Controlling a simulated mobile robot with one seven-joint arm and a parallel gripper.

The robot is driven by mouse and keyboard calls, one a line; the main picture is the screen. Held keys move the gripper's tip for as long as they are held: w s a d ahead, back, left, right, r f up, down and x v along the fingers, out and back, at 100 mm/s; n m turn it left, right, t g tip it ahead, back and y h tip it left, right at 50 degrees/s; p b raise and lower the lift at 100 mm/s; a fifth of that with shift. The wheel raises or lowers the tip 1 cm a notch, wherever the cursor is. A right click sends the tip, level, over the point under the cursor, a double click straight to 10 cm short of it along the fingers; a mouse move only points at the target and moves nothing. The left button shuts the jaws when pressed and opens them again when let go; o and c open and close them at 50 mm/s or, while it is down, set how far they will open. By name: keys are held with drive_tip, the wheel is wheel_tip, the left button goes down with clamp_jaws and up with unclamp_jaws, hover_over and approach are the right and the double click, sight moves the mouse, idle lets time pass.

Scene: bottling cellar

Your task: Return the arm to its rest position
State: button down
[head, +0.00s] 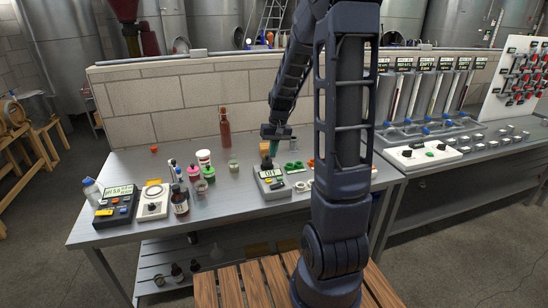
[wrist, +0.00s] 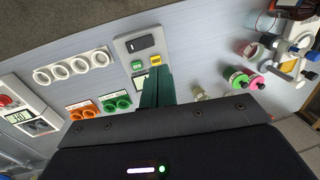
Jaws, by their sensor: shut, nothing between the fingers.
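My gripper (head: 273,152) hangs over the steel bench (head: 240,212), pointing down near a grey meter box (head: 272,183) with a display. In the wrist view its green fingers (wrist: 156,80) are together, with nothing between them. The same meter box (wrist: 140,44), with a green and a yellow button, shows just beyond the fingertips. I cannot tell how high the fingertips are above it. My arm stretches out over the bench, and part of it hides the bench's right end.
A tall brown bottle (head: 225,129) stands at the back by the block wall (head: 165,105). Several small bottles and jars, a pH meter (head: 115,203) and a white plate device (head: 152,201) fill the left. White rings (wrist: 70,68) lie near the meter box. A white control panel (head: 423,155) is right.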

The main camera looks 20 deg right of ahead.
idle(0.3)
drive_tip(key=s+r+t+h, duration=0.1)
drive_tip(key=s+r+t, duration=0.1)
drive_tip(key=s+r, duration=0.6)
drive_tip(key=s+r+t, duration=0.2)
drive_tip(key=s+r, duration=0.7)
drive_tip(key=s, duration=0.7)
drive_tip(key=shift+d+t+h, duration=0.3)
drive_tip(key=shift+d+h, duration=0.1)
drive_tip(key=shift+d, duration=0.05)
drive_tip(key=shift+w+r, duration=0.1)
idle(0.4)
